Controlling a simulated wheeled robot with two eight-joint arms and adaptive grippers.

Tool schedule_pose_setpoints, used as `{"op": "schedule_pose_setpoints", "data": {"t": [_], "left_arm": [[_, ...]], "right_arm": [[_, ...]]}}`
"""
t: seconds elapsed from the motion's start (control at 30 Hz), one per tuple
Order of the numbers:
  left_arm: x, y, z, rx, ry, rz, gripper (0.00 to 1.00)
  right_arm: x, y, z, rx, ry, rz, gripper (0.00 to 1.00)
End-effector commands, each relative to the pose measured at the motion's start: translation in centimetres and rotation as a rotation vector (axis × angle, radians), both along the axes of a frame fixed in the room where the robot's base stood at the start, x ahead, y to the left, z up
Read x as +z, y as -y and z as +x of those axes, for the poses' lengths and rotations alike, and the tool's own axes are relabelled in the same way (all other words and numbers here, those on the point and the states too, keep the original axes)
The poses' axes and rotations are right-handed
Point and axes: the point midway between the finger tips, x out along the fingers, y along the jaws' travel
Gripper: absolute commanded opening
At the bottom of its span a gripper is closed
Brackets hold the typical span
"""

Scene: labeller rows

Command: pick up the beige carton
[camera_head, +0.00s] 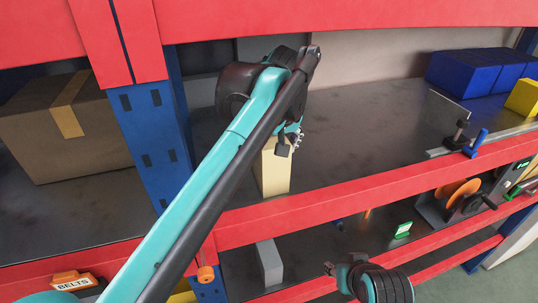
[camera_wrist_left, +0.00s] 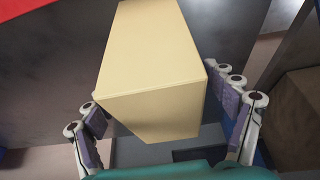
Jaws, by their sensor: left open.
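The beige carton (camera_head: 275,172) stands upright on the upper shelf (camera_head: 350,130), near its front edge and just right of the blue post. My left gripper (camera_head: 287,143) is at the carton's upper part, and my left arm hides some of it. In the left wrist view the carton (camera_wrist_left: 152,75) lies between the two spread fingers of my left gripper (camera_wrist_left: 165,112). The left finger appears close to the carton's edge; contact cannot be told. My right gripper (camera_head: 338,268) is low in the head view, in front of the lower shelf, and its jaws are too small to judge.
A brown cardboard box (camera_head: 65,125) sits left of the blue post (camera_head: 155,135). A red beam (camera_head: 350,190) runs along the shelf front. Blue boxes (camera_head: 470,72) and a yellow box (camera_head: 523,97) stand at the far right. The shelf between is largely clear.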

Motion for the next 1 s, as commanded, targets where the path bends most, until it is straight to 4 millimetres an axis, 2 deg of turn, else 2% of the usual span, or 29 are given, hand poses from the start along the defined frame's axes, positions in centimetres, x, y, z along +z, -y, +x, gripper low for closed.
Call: {"op": "schedule_pose_setpoints", "data": {"t": [0.13,0.37,0.4,0.7,0.73,1.0], "left_arm": [[-1.6,-0.2,0.5,-0.001,0.0,0.0,0.84],[-1.9,-0.2,0.6,-0.001,0.0,-0.001,0.84],[-1.9,-0.2,0.6,-0.001,0.0,-0.001,0.82],[-1.9,-0.2,0.6,-0.001,0.0,0.0,0.03],[-1.8,-0.2,0.5,-0.001,0.001,0.001,0.0],[-1.7,-0.2,0.6,-0.001,0.001,0.001,0.0]], "right_arm": [[0.1,0.0,0.0,0.0,0.0,0.0,0.4],[0.1,0.0,0.0,0.0,0.0,0.0,0.4],[0.1,0.0,0.0,0.0,0.0,0.0,0.4],[0.1,0.0,0.0,0.0,0.0,0.0,0.4],[0.1,0.0,0.0,0.0,0.0,0.0,0.4],[0.2,0.0,0.0,0.0,0.0,0.0,0.4]]}}
